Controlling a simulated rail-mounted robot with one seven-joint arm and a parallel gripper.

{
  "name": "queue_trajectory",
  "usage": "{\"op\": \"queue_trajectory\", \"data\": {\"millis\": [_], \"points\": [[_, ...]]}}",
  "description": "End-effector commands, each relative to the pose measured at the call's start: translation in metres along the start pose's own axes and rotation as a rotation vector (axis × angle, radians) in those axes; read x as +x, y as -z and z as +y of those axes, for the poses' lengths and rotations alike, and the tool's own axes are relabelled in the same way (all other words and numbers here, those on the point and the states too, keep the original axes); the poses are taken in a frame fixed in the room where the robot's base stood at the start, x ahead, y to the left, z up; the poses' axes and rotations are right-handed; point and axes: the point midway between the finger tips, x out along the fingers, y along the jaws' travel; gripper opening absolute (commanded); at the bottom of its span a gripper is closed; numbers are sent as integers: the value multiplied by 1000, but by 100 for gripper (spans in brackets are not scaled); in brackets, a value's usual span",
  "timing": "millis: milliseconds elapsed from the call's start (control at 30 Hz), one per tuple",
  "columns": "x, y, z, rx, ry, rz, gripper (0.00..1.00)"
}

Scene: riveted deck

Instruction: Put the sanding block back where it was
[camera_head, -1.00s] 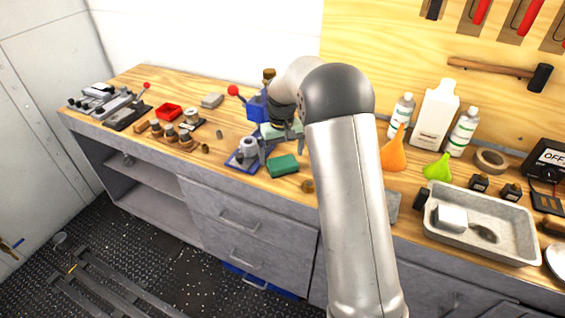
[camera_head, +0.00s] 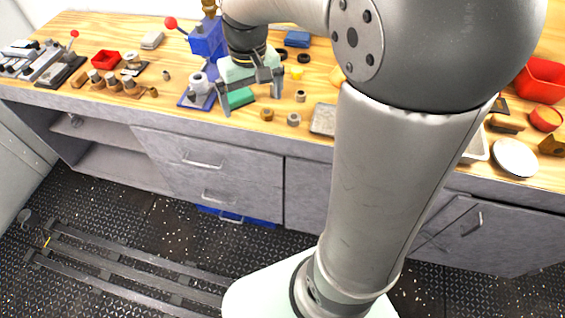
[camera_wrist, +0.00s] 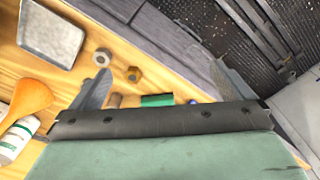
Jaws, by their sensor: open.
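A green block (camera_head: 237,98), which I take to be the sanding block, lies on the wooden workbench (camera_head: 178,88). My gripper (camera_head: 252,103) is above the bench at the block, fingers pointing down and spread apart. In the head view the block shows behind and between the fingers, partly covered by the gripper. In the wrist view a strip of the green block (camera_wrist: 157,100) shows just beyond the gripper's dark edge, between the two fingers (camera_wrist: 160,85). I see no finger closed on it. Whether the fingers touch it, I cannot tell.
A blue vise-like tool (camera_head: 207,42) and a grey cylinder on a blue base (camera_head: 199,88) stand close left of my gripper. Nuts (camera_head: 293,119) and a grey tray (camera_head: 323,119) lie right. A grey block (camera_head: 152,39) sits farther left.

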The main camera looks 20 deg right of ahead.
Motion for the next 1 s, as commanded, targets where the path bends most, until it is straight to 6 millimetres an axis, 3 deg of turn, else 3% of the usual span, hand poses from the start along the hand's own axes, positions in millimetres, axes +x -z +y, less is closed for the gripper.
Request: {"op": "queue_trajectory", "data": {"millis": [33,100,200,300,433,767,867,1000], "points": [[1,-38,-3,9,0,7,100],[8,-79,-6,22,1,11,100],[22,-127,-10,37,2,15,100],[33,-157,-12,46,2,16,100],[40,-172,-13,52,3,16,100],[44,-173,-13,52,3,14,100],[57,-173,-12,52,2,10,100],[96,-174,-12,53,0,-1,100]]}}
